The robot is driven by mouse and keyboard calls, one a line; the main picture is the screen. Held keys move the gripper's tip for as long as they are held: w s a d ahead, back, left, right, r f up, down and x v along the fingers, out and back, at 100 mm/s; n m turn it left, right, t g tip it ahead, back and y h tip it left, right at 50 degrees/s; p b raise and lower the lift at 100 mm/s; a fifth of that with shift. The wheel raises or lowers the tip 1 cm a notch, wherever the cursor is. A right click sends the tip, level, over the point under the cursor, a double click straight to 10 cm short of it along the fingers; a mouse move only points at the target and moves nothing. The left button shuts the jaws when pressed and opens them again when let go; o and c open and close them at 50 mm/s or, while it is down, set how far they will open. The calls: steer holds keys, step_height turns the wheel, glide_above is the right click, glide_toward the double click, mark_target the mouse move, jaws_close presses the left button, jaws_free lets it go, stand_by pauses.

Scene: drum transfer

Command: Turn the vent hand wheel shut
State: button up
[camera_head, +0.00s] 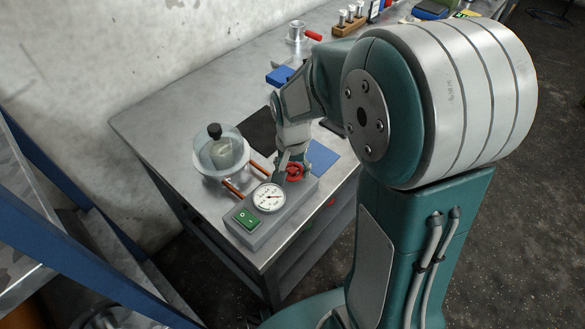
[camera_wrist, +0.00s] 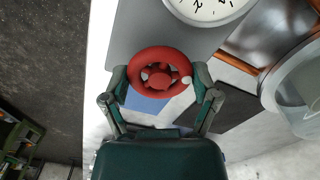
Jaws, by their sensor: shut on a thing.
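The red vent hand wheel (camera_head: 293,171) sits on top of a grey box (camera_head: 274,219) near the front of the metal table. The wheel (camera_wrist: 160,72) fills the middle of the wrist view, with a small pale knob on its rim at the right. My gripper (camera_head: 287,165) is above the box at the wheel. In the wrist view my gripper (camera_wrist: 161,80) has one finger on each side of the wheel, shut on its rim.
A round gauge (camera_head: 268,197) and a green switch (camera_head: 246,218) are on the same box. A glass jar (camera_head: 220,152) with a black knob stands left, joined by copper pipes (camera_head: 232,187). A blue mat (camera_head: 321,157) lies right. The table's back left (camera_head: 170,108) is clear.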

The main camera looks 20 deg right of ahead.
mark_target(291, 169)
steer(key=m, duration=0.5)
steer(key=shift+s+f, duration=0.1)
steer(key=shift+m, duration=0.3)
stand_by(0.4)
steer(key=o, duration=1)
steer(key=shift+a, duration=0.1)
step_height(291, 169, up, 12)
